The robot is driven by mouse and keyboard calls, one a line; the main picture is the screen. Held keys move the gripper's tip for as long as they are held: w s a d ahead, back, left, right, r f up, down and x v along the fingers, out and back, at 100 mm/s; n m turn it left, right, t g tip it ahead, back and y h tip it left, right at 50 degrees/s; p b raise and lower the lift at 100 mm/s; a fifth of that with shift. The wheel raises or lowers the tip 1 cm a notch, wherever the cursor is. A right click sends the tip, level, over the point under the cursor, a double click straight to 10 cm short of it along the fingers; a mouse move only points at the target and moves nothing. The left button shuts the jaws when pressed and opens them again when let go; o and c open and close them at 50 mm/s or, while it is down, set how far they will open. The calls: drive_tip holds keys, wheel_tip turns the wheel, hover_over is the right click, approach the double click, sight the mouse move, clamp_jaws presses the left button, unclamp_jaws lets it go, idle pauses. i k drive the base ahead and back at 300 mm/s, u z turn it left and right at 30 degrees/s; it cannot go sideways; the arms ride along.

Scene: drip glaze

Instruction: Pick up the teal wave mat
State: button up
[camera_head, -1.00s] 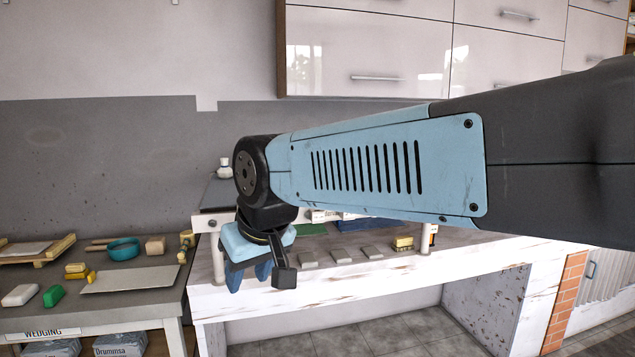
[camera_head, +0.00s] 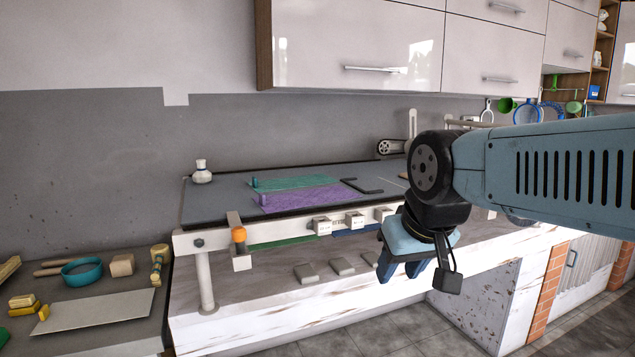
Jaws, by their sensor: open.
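A teal mat (camera_head: 300,183) lies flat on the dark top of the raised bench, with a rolled or raised left end. A purple mat (camera_head: 308,197) lies just in front of it. I cannot make out a wave pattern at this size. My gripper (camera_head: 402,272) hangs to the right of and in front of the mats, pointing down, before the bench's front edge. Its jaws are open, and I see nothing between them. It is well apart from the teal mat.
The raised dark bench top (camera_head: 220,203) has white boxes along its front rail. An orange knob (camera_head: 239,235) stands at its left front corner. A white bottle (camera_head: 201,172) is at the back left.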

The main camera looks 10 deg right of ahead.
sight(276, 185)
drive_tip(key=z, duration=0.15)
drive_tip(key=k, duration=0.6)
drive_tip(key=z, duration=0.3)
drive_tip(key=i, duration=1.65)
drive_tip(key=u, duration=0.35)
